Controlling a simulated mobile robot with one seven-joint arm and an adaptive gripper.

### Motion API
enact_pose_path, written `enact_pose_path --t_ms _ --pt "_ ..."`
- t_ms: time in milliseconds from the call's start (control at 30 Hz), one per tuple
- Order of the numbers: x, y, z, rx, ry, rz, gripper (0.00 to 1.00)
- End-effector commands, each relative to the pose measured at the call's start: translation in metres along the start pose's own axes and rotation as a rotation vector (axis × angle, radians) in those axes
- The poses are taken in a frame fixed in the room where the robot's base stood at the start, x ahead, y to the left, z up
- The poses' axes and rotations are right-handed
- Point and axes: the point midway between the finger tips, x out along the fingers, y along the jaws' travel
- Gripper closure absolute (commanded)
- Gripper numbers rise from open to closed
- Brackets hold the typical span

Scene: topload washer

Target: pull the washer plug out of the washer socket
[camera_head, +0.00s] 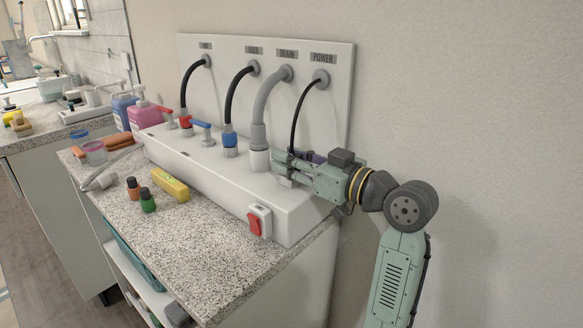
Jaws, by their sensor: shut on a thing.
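My gripper (283,166) reaches in from the right over the white box-like housing (200,165) and is shut on the washer plug, at the lower end of the black power cable (304,103). The cable rises from the gripper to the wall panel fitting marked POWER (321,79). The jaws hide most of the plug. The washer socket is hidden too, so I cannot tell whether the plug is seated in it or clear of it.
The grey drain hose (266,98) stands close left of my gripper. A blue-collared black hose (234,95) and red and blue valve handles are further left. A red switch (254,224) is on the housing's front end.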

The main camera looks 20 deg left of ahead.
Motion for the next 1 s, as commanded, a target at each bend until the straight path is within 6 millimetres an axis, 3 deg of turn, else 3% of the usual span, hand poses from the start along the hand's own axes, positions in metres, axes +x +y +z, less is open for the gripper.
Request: enact_pose_path --t_ms 467,1000 --pt "0.0 0.0 -0.001 0.0 0.0 0.0 1.0" --pt "0.0 0.0 -0.02 -0.001 0.001 0.001 1.0"
